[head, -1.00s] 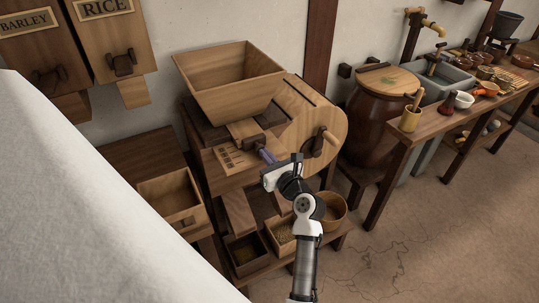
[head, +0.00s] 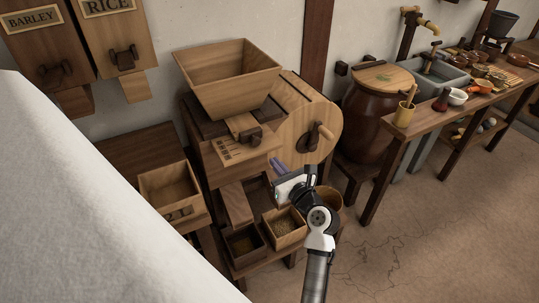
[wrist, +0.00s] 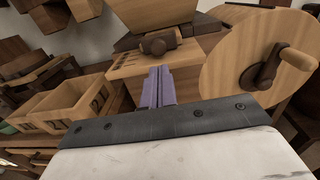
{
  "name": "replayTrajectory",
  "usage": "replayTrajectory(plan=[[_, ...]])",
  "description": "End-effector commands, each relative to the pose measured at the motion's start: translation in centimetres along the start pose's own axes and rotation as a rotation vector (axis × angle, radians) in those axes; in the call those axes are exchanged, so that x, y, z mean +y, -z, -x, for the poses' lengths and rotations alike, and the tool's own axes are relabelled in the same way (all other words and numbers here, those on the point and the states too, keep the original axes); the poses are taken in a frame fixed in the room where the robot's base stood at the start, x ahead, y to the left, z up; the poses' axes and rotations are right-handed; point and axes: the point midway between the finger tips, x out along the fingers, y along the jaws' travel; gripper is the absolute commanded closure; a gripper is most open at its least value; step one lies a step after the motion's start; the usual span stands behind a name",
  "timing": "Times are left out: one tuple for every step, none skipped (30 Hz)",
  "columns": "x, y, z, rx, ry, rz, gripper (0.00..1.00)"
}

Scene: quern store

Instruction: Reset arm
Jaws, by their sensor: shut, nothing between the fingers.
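My gripper (head: 279,166) is in front of the wooden mill with the round drum, above the small boxes at its foot. Its purple fingers are together with nothing between them. In the wrist view the shut fingers (wrist: 158,88) point at the mill's front panel and its dark knob (wrist: 158,42). The fingers look apart from the panel. My arm reaches up from the bottom of the head view.
The mill's hopper (head: 228,75) stands above the panel, and the crank handle (head: 318,135) sticks out at right. An open wooden box (head: 170,193) is at left. A barrel (head: 372,115) and a long table (head: 425,128) stand at right. The floor at lower right is clear.

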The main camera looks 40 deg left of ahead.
Motion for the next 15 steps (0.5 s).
replayTrajectory(plan=[[0.0,0.3,1.3,0.0,0.003,0.001,1.0],[-0.1,0.3,1.9,0.001,0.003,0.0,1.0],[-0.1,0.3,2.7,-0.001,0.003,0.0,1.0],[0.0,0.3,3.2,0.0,0.002,0.0,1.0],[0.0,0.2,3.6,0.0,0.002,0.001,1.0],[-0.1,0.2,4.2,0.0,0.003,0.0,1.0],[-0.1,0.2,4.5,0.0,0.003,0.0,1.0],[0.0,0.2,4.8,0.0,0.001,-0.001,1.0],[0.0,0.1,5.2,0.0,0.0,-0.001,1.0],[0.0,0.1,5.4,0.0,0.0,-0.001,1.0],[0.0,0.1,5.5,0.0,0.0,-0.001,1.0],[0.0,0.1,5.7,0.0,0.001,0.0,1.0],[0.0,0.0,5.8,0.0,0.0,0.0,1.0],[0.0,0.0,5.8,0.0,0.0,0.0,1.0],[0.0,0.0,5.8,0.0,0.0,0.0,1.0]])
